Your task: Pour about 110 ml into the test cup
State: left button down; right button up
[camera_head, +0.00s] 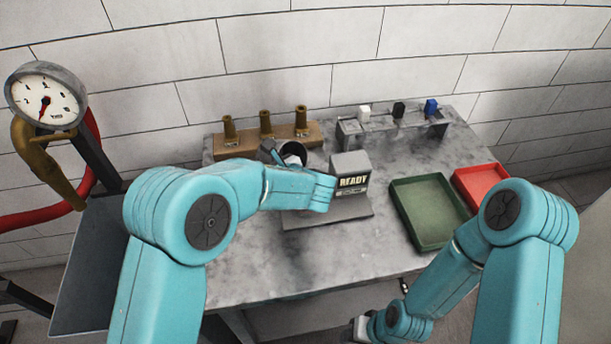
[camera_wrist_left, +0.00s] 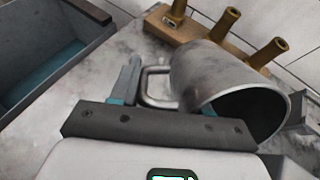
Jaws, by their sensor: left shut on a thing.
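A grey metal jug (camera_wrist_left: 215,80) with a side handle (camera_wrist_left: 150,88) fills the right of the left wrist view, its dark mouth facing right and down. My left gripper (camera_wrist_left: 130,80) is shut on the handle. In the head view the jug's dark mouth (camera_head: 293,152) shows behind my left forearm, above the bench; my arm hides most of the jug. A grey device with a READY display (camera_head: 353,182) stands beside my left wrist, its flat base (camera_head: 345,208) partly covered. I cannot make out a test cup. My right gripper (camera_head: 361,328) hangs low by the bench front, its jaws unclear.
A wooden block with brass nozzles (camera_head: 265,136) stands behind the jug. A small rack (camera_head: 395,124) holds white, black and blue pieces. Green (camera_head: 428,212) and red (camera_head: 480,184) trays lie at right. A grey basin (camera_head: 88,268) and pressure gauge (camera_head: 45,100) are at left.

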pick_arm(q)
jog(key=shift+f+g+h+p, duration=0.3)
jog(key=shift+g+p, duration=0.1)
jog(key=shift+p, duration=0.45)
jog(key=shift+w+d+f, duration=0.1)
jog(key=shift+w, duration=0.1)
jog(key=shift+s, duration=0.15)
dwell(0.4)
dwell(0.5)
